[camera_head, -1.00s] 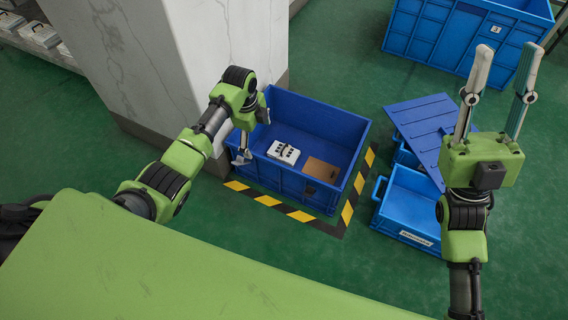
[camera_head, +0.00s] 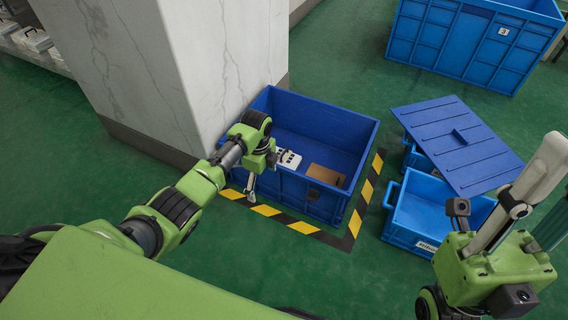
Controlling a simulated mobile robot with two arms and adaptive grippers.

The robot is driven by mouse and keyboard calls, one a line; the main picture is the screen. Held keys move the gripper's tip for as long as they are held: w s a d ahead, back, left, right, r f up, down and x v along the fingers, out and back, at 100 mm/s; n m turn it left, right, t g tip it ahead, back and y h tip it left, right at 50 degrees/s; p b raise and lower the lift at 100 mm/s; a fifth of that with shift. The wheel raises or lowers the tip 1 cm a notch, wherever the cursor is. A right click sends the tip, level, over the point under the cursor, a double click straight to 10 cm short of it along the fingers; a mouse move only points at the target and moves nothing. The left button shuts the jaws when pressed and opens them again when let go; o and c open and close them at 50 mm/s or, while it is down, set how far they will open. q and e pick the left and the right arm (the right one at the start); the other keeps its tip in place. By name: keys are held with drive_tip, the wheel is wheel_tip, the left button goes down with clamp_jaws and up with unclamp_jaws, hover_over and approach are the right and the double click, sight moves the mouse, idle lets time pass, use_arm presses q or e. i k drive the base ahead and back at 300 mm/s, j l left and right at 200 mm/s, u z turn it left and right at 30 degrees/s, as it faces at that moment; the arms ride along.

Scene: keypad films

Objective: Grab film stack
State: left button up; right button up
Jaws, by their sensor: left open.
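The film stack (camera_head: 289,158), white with dark marks, lies inside the blue crate (camera_head: 352,130) near its left side. My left gripper (camera_head: 251,187) points down at the crate's front left wall, left of the stack and apart from it. It is open and empty, though its wrist hides part of its jaws and the stack's left end. My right gripper (camera_head: 540,195) is at the right edge with its fingers spread and nothing seen between them. Part of it is cut off by the frame.
A brown cardboard piece (camera_head: 325,175) lies in the crate, right of the stack. Yellow-black floor tape (camera_head: 304,227) runs around the crate. A pale pillar (camera_head: 180,70) stands close behind on the left. Blue bins (camera_head: 425,205) and a blue lid (camera_head: 455,140) are at right.

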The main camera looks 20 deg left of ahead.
sight(286, 157)
drive_tip(key=i, duration=1)
